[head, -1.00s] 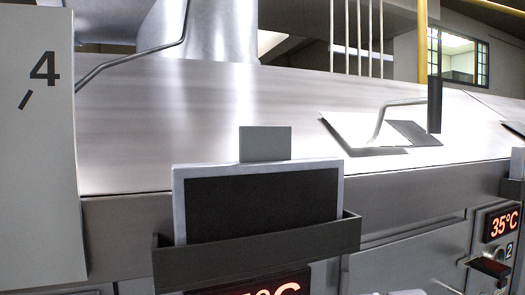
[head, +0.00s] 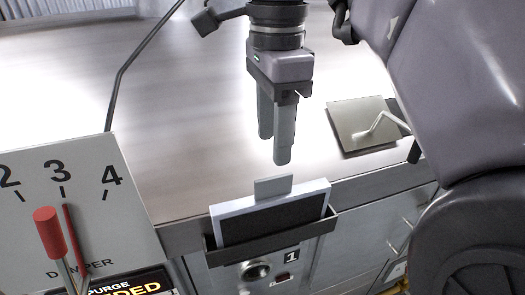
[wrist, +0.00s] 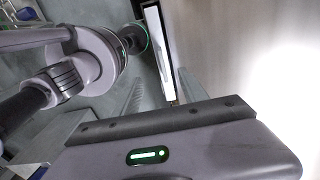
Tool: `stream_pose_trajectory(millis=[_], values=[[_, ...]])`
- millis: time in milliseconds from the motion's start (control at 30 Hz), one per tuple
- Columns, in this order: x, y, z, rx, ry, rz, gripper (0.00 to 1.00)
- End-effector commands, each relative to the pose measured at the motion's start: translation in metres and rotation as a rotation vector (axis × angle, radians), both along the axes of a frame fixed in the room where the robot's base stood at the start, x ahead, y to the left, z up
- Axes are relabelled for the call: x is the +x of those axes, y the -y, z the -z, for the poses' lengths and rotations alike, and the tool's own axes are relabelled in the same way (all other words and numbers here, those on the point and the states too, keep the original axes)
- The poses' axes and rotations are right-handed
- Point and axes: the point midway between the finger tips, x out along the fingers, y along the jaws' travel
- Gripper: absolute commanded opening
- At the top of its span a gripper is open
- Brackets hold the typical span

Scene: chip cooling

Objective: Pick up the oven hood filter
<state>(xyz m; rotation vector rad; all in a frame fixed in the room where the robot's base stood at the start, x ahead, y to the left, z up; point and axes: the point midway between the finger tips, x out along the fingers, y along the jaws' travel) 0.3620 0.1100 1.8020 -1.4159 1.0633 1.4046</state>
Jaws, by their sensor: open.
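The oven hood filter (head: 272,222) is a flat dark panel with a light frame and a grey tab (head: 273,187) on its top edge. It stands in a shallow dark holder (head: 275,243) on the front of the steel machine. My gripper (head: 273,150) is open and empty, pointing down just above the tab, with a gap between them. In the wrist view, the filter's pale narrow edge (wrist: 158,45) shows beyond and between my two fingers. The filter's lower part is hidden by the holder.
A damper panel (head: 95,170) with a red-handled lever (head: 48,230) stands at the left.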

Motion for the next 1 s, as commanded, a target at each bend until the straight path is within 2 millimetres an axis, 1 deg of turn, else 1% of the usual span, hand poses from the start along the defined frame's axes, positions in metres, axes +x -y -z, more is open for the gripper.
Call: stream_pose_trajectory(millis=[33, 100, 200, 367, 500, 633, 833, 867, 1000], values=[[0.000, 0.000, 0.027, -0.002, -0.004, -0.001, 0.51], [0.000, 0.001, 0.045, -0.002, -0.004, -0.002, 0.51], [0.000, 0.000, 0.064, -0.001, -0.003, -0.001, 0.51], [0.000, 0.000, 0.081, -0.001, -0.003, -0.002, 0.51], [-0.001, 0.000, 0.110, -0.001, -0.003, -0.003, 0.51], [0.000, 0.000, 0.124, 0.000, -0.001, -0.002, 0.51], [0.000, -0.001, 0.124, 0.000, -0.001, -0.002, 0.51], [0.000, -0.001, 0.124, 0.000, -0.001, -0.002, 0.47], [0.000, -0.001, 0.124, 0.000, -0.001, -0.002, 0.20]])
